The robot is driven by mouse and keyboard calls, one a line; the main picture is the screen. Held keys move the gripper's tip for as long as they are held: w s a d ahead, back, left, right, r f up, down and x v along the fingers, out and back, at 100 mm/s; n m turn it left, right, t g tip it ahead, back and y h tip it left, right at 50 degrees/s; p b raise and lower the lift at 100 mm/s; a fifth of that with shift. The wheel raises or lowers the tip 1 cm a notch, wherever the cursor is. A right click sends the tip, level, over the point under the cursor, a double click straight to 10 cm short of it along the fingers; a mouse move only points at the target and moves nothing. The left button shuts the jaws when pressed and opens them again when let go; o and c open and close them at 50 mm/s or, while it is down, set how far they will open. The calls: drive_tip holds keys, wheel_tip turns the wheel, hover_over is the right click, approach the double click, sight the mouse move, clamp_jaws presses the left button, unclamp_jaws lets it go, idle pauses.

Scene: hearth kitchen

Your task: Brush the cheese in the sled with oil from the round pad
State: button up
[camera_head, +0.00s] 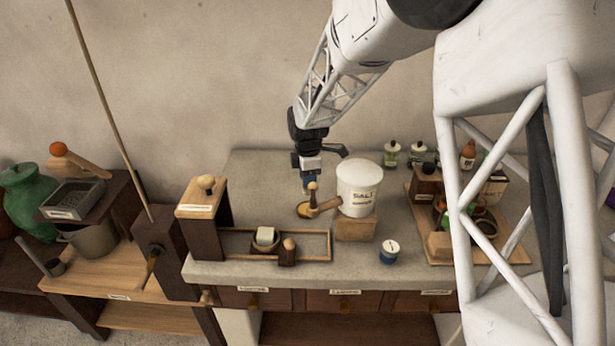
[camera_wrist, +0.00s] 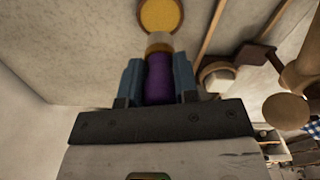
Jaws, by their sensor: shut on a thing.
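My gripper (camera_head: 308,182) hangs over the counter, just above the round pad (camera_head: 304,209). In the wrist view its blue fingers are shut on the purple handle of a brush (camera_wrist: 159,80). The brush's pale end points at the yellow pad (camera_wrist: 161,14) and overlaps its near edge; I cannot tell whether they touch. The cheese (camera_head: 265,236) is a pale block in the small round wooden sled (camera_head: 261,250), which lies between rails at the counter's front left. The sled also shows partly in the wrist view (camera_wrist: 215,75).
A wooden peg with a side arm (camera_head: 322,206) stands close beside the pad. A white salt crock (camera_head: 359,187) sits on a wooden block to the right. A blue jar (camera_head: 388,251) is in front. A knobbed wooden post (camera_head: 203,220) stands left of the rails (camera_head: 330,245).

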sight(308, 195)
drive_tip(key=shift+f, duration=2.85)
drive_tip(key=shift+f, duration=0.65)
idle(0.9)
drive_tip(key=shift+r, duration=0.1)
drive_tip(key=shift+r, duration=3.5)
drive_tip(key=w+d+r+m, duration=0.6)
drive_tip(key=w+d+m, duration=0.1)
drive_tip(key=d+m, duration=0.3)
drive_tip(key=w+d+r+m, duration=0.6)
drive_tip(key=w+d+m, duration=0.1)
drive_tip(key=d+m, duration=0.3)
drive_tip(key=shift+w+d+m, duration=0.25)
drive_tip(key=shift+d+m, duration=0.1)
drive_tip(key=shift+m, duration=0.25)
